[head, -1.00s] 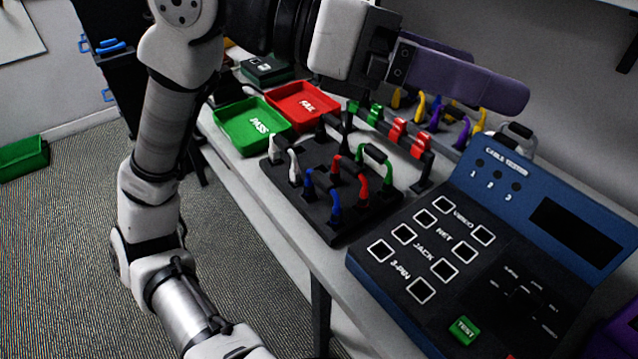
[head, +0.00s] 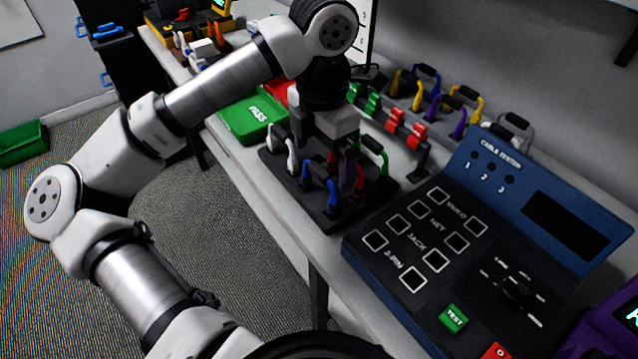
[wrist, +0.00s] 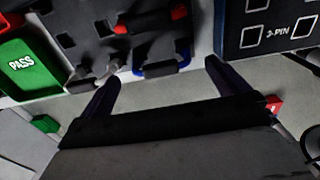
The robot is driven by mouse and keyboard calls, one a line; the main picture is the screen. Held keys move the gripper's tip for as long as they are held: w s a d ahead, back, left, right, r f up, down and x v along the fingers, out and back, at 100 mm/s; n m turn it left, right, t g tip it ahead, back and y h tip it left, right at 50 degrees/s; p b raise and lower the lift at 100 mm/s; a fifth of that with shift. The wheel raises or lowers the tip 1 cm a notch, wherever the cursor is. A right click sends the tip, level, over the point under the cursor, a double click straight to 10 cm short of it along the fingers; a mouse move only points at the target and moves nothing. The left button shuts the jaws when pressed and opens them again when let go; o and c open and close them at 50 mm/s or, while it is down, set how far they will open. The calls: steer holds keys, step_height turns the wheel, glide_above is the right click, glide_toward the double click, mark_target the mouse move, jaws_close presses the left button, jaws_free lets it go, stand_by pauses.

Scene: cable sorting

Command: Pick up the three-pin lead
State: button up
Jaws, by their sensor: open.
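A black board (head: 283,178) on the bench holds white (head: 292,155), blue (head: 332,196), red (head: 359,181) and green (head: 383,160) leads, each with a dark handle. I cannot tell by sight which is the three-pin lead. My gripper (head: 346,190) points down over the board and partly hides the red and blue leads. In the wrist view my gripper (wrist: 161,72) is open and empty. The blue lead (wrist: 163,70) lies ahead, between the fingertips in the picture. The white lead shows near the left finger, and the red lead (wrist: 150,20) farther away.
The blue cable tester (head: 500,190), with a 3-PIN label and square outlines, stands right of the board. The green PASS tray (head: 250,122) is left, and a red tray (head: 283,92) is mostly hidden behind my arm. Racks with more coloured leads (head: 432,92) stand behind.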

steer(key=shift+s+a+f+p, duration=0.1)
steer(key=shift+f+p, duration=0.3)
steer(key=shift+f, duration=1.2)
steer(key=shift+a+f+p, duration=0.1)
steer(key=shift+f+p, duration=0.3)
steer(key=shift+f, duration=1.15)
steer(key=c, duration=0.8)
steer(key=shift+r, duration=0.1)
step_height(320, 180, up, 19)
steer(key=b, duration=0.2)
step_height(320, 180, up, 4)
steer(key=p, duration=0.3)
glide_above(319, 169)
